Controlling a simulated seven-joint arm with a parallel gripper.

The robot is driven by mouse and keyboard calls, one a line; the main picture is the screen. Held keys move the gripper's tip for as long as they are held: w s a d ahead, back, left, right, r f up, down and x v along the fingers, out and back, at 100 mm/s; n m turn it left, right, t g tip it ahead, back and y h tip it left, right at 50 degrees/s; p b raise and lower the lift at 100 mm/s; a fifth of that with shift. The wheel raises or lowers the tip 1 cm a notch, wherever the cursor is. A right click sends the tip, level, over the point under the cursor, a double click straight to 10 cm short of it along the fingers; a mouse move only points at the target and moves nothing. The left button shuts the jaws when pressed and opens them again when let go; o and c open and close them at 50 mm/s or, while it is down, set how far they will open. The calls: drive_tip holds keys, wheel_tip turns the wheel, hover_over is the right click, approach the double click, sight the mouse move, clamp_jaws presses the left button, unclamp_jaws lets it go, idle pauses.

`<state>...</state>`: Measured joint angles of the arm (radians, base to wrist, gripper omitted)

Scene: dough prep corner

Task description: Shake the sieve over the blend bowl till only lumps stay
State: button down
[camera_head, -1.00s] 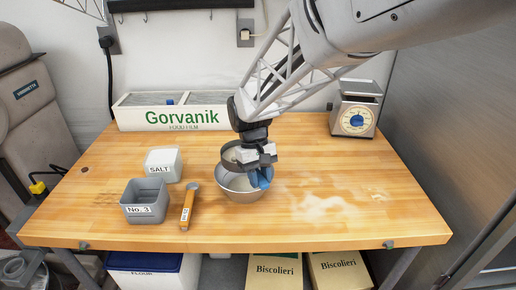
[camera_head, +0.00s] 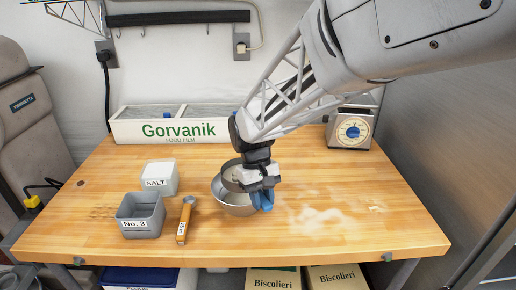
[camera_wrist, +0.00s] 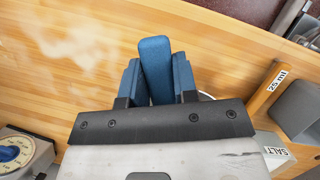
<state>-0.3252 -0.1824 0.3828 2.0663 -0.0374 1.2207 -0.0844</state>
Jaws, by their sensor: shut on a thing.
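The sieve (camera_head: 230,175) is a round, dark grey pan shape above the blend bowl, partly hidden behind my gripper. The blend bowl (camera_head: 236,208) is a light metal bowl on the wooden table, its right side covered by my gripper and the sieve. My gripper (camera_head: 263,198) has blue fingers and is shut on the sieve's handle at the bowl's right side. In the wrist view a blue piece (camera_wrist: 155,65), seemingly the handle, stands between the two fingers. What lies in the sieve and in the bowl is too small or hidden to tell.
Left of the bowl are an orange-handled tool (camera_head: 184,222), a grey No. 3 tin (camera_head: 140,226) and a SALT tub (camera_head: 159,178). The right side of the table (camera_head: 390,222) is free, with pale floury smears.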

drive_tip(key=shift+w+a, duration=0.4)
drive_tip(key=shift+w, duration=0.45)
drive_tip(key=shift+w+a, duration=0.4)
drive_tip(key=shift+w, duration=0.45)
drive_tip(key=shift+s, duration=0.15)
drive_tip(key=shift+s+d, duration=0.35)
drive_tip(key=shift+s, duration=0.35)
drive_tip(key=shift+s+d, duration=0.35)
drive_tip(key=shift+s, duration=0.4)
drive_tip(key=shift+s+d, duration=0.35)
drive_tip(key=shift+s, duration=0.35)
drive_tip(key=shift+w, duration=0.15)
drive_tip(key=shift+w+a, duration=0.35)
drive_tip(key=shift+w, duration=0.35)
drive_tip(key=shift+w+a, duration=0.35)
drive_tip(key=shift+w, duration=0.4)
drive_tip(key=shift+w+a, duration=0.35)
drive_tip(key=shift+w, duration=0.35)
